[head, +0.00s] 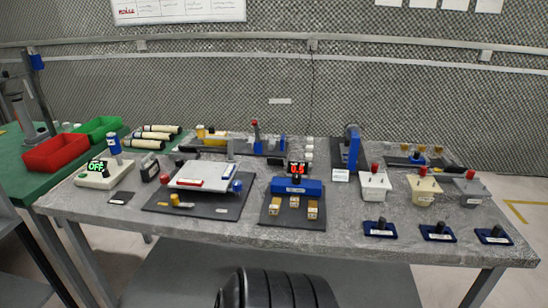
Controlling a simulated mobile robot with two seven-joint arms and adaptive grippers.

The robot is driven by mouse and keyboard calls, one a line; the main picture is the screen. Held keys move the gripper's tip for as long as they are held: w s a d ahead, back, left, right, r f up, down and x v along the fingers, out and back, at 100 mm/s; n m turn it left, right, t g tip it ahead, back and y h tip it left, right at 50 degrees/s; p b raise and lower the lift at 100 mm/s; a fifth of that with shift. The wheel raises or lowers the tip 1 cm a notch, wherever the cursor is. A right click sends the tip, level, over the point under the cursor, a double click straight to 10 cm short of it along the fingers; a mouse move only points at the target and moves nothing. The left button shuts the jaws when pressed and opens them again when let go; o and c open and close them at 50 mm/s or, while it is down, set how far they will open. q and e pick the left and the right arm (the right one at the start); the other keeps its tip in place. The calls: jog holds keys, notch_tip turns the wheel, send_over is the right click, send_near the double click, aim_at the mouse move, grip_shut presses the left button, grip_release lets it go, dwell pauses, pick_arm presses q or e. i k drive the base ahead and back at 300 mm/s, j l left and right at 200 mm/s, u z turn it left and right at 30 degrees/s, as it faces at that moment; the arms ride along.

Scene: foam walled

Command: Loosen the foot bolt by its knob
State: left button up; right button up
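No part in view can be read for certain as the foot bolt. A white plate (203,174) sits raised on a dark board (200,207) at the left middle of the table. A small red knob (165,179) is at its left front corner and a small blue knob (237,186) at its right front corner. Three small blue bases with black knobs, the left one (380,228) among them, stand along the front right edge. Neither of my grippers is in view.
The grey table (330,222) holds a box reading OFF (101,174), a blue block (297,187) with a red display, and three boxes with red knobs, one white (375,186). Red (58,152) and green (99,129) bins stand on a green table at left. The front strip is mostly bare.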

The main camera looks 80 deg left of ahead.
aim_at(296, 177)
jog(key=u, duration=2.55)
jog(key=i+j+z, duration=0.15)
jog(key=j, duration=0.25)
jog(key=i+j+z, duration=0.1)
jog(key=j, duration=0.3)
jog(key=i+j+z, duration=0.15)
jog(key=j, duration=0.3)
